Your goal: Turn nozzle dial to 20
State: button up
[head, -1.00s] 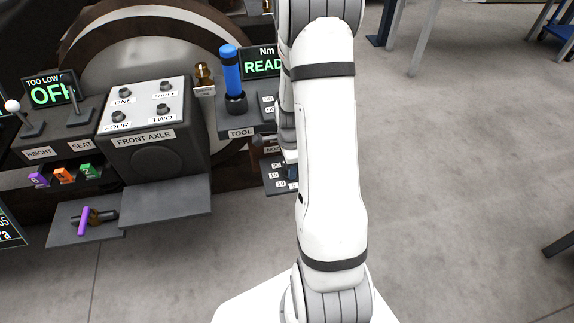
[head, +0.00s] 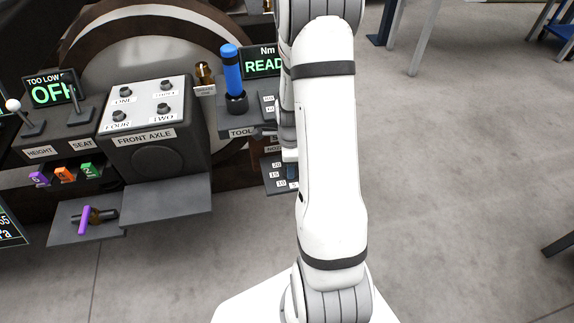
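The nozzle panel (head: 277,186) is a dark plate right of the middle shelf, partly behind my arm. Small white labels on it read 20, 15 and 10, one above the other. The dial itself is mostly hidden; a small blue part shows beside the labels, at the edge of my arm. My gripper is not clearly visible, as the thick white arm link covers it. I cannot tell whether it touches the dial.
The tool station with a blue-handled tool (head: 233,78) stands above the panel. The front axle box (head: 152,140) is to its left, with a shelf (head: 165,200) below. Purple, orange and green pieces (head: 64,174) sit further left.

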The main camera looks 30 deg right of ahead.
jog(key=o, duration=0.4)
jog(key=shift+c, duration=0.2)
jog(key=shift+r+p, duration=1)
jog(key=shift+r, duration=2.9)
